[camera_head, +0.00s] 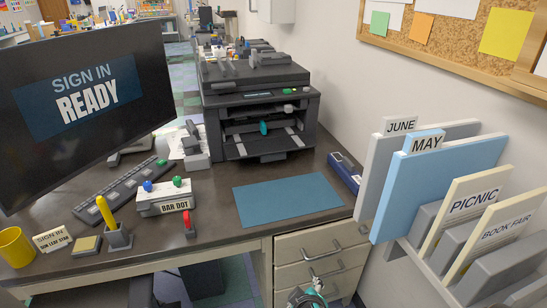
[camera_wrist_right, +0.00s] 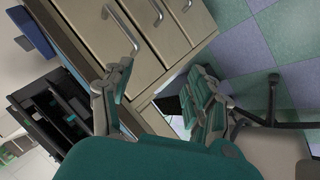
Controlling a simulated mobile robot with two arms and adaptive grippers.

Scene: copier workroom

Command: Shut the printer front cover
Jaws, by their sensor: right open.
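The black printer (camera_head: 262,85) stands on the desk against the wall. Its front cover (camera_head: 262,147) is open, folded down flat toward the desk edge. The inside shows, with a teal part (camera_head: 263,128) in the middle. My right gripper (camera_head: 308,295) is at the bottom of the head view, in front of the drawers and well away from the cover. In the right wrist view its two fingers (camera_wrist_right: 158,82) are spread with nothing between them. A dark open unit with teal inside, seemingly the printer (camera_wrist_right: 55,115), shows at the left there. My left gripper is not in view.
A blue mat (camera_head: 290,201) lies on the desk in front of the printer. A monitor (camera_head: 85,105), keyboard (camera_head: 120,190) and label box (camera_head: 165,197) are at left. Folder racks (camera_head: 425,185) stand at right. Drawer handles (camera_head: 322,252) stick out below the desk.

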